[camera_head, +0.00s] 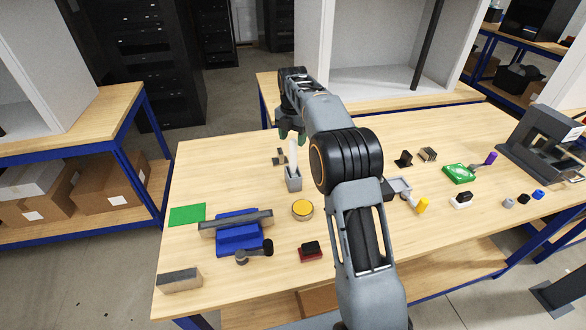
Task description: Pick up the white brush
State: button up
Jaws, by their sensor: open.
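My gripper (291,134) is at the back of the wooden table (370,260), pointing down with its fingers apart. A slim white upright thing (293,156) stands in a small grey holder (293,181) just under the gripper. It could be the white brush, but its bristles do not show. Its top is close to the fingers, and I cannot tell whether they touch it. A small white and black block (461,200), right of my arm, could also be a brush; it is too small to tell.
A blue stand (238,238) with a grey bar, a yellow-topped round tin (302,209) and a red and black block (310,251) lie in front. A green box (459,174) and a grey machine (543,140) are right. White cabinet walls (375,50) stand behind.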

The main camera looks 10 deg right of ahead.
aim_at(293, 148)
jog(key=shift+s+f+p, duration=0.1)
jog(key=shift+f+p, duration=0.2)
jog(key=shift+f, duration=2.1)
